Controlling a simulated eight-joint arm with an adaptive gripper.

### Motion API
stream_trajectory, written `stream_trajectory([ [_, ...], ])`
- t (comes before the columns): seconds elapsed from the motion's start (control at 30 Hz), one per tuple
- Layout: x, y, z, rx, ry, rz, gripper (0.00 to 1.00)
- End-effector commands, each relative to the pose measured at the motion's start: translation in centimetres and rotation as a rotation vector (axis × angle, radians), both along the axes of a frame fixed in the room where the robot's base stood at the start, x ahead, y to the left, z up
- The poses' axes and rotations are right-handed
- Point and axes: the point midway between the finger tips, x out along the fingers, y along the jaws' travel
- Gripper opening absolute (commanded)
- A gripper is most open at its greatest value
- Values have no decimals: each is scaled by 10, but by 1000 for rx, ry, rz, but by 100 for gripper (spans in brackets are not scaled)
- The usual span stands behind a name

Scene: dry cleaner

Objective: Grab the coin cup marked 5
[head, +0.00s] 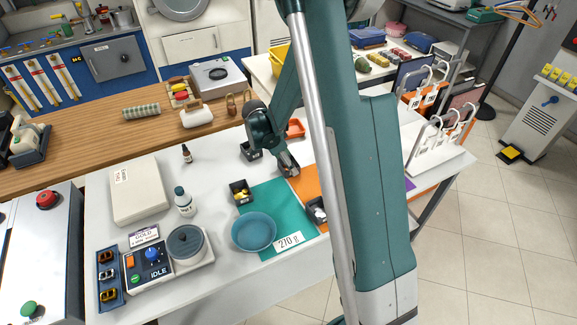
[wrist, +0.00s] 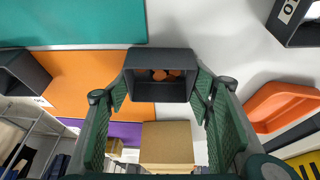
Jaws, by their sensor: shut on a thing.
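A dark coin cup (wrist: 160,92) with copper-coloured coins in it sits between the two green finger pads of my gripper (wrist: 161,84) in the wrist view. The pads press on its two sides. In the head view my gripper (head: 284,162) points down at the table, and the same cup (head: 290,172) shows partly below it. The cup's number is not visible in either view. I cannot tell whether the cup is lifted. Other dark cups stand nearby: one behind left (head: 251,153), one with yellow contents (head: 240,193) and one in front with pale contents (head: 316,210).
A green mat (head: 272,218) and an orange mat (head: 304,187) lie under the cup area. A blue bowl (head: 254,231) sits in front, by a 270 sign (head: 288,241). An orange tray (head: 296,128) is behind. A white bottle (head: 183,203) stands left.

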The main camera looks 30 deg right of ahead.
Motion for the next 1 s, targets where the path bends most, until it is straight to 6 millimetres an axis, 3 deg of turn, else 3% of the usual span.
stream_trajectory([
  [0.27, 0, 0, 12, 0, 0, 0, 39],
  [0.8, 0, 0, 81, 0, 0, 0, 39],
  [1.0, 0, 0, 96, 0, 0, 0, 39],
])
